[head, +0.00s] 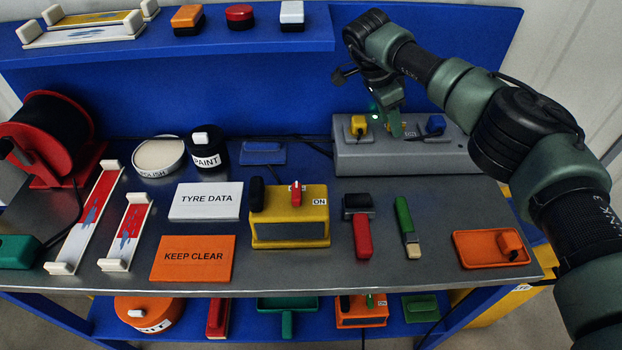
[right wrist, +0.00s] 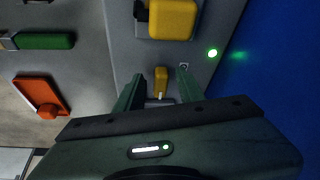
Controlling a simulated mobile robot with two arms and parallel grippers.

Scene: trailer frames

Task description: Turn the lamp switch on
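A yellow box lamp (head: 289,218) with a dark front panel stands on the bench. A small red and white switch (head: 295,190) is on its top, beside an "ON" label (head: 319,202). A grey socket box (head: 405,160) stands at the back right, with a yellow plug (head: 358,125) and a green light (head: 374,107). My right gripper (head: 390,124) is over this box, well away from the lamp. In the right wrist view its fingers (right wrist: 158,88) are apart, with a small yellow piece (right wrist: 160,76) between them; contact is not visible. My left gripper is out of view.
A blue plug (head: 435,125) sits on the grey box's right. In front lie a red-handled brush (head: 362,235), a green-handled brush (head: 405,220) and an orange tray (head: 480,252). A cable reel (head: 45,130) stands at left. Bare bench shows near the front edge.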

